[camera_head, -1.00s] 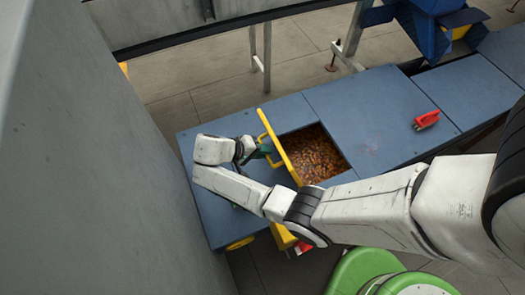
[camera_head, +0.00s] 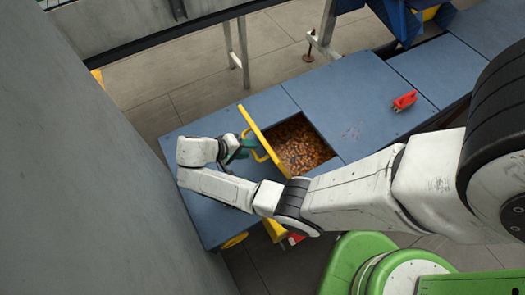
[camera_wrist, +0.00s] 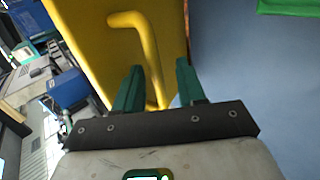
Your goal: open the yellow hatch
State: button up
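The yellow hatch (camera_head: 262,138) stands raised on edge along the left side of a square opening in the blue bench top. Amber bottles (camera_head: 303,148) fill the opening. My gripper (camera_head: 243,147) is at the hatch's left side. In the wrist view the yellow hatch panel (camera_wrist: 85,35) fills the upper middle, with a bent yellow handle (camera_wrist: 147,50) on its face. My green gripper fingers (camera_wrist: 160,82) are apart, and the handle's lower end shows between them, nearer the left finger. I cannot tell whether either finger touches it.
The blue bench top (camera_head: 345,95) is mostly clear right of the opening, with a red object (camera_head: 404,101) on it. A grey wall (camera_head: 90,180) rises close on the left. A metal stand (camera_head: 238,55) is behind the bench.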

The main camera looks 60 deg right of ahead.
aim_at(268, 146)
jog(key=s+r, duration=0.1)
jog(key=r, duration=0.1)
jog(key=s+a+r+p, duration=0.1)
jog(key=s+r, duration=0.1)
jog(key=r, duration=0.1)
jog(key=s+r, duration=0.2)
jog(key=r, duration=0.1)
jog(key=shift+a+r+p, duration=0.15)
jog(key=shift+a+p, duration=0.05)
jog(key=shift+p, duration=0.1)
jog(key=s+a+r+p, duration=0.2)
jog(key=s+r+p, duration=0.1)
jog(key=s, duration=0.5)
jog(key=shift+s+r+p, duration=0.3)
jog(key=shift+r+p, duration=0.1)
jog(key=shift+r, duration=0.05)
jog(key=shift+a, duration=0.15)
jog(key=s+a+r+n+t+y, duration=0.1)
jog(key=a+r+n+t+y, duration=0.2)
jog(key=a+n+t+y, duration=0.3)
jog(key=shift+s+a+y, duration=0.25)
jog(key=shift+s+y, duration=0.15)
jog(key=shift+y, duration=0.6)
jog(key=shift+d, duration=0.15)
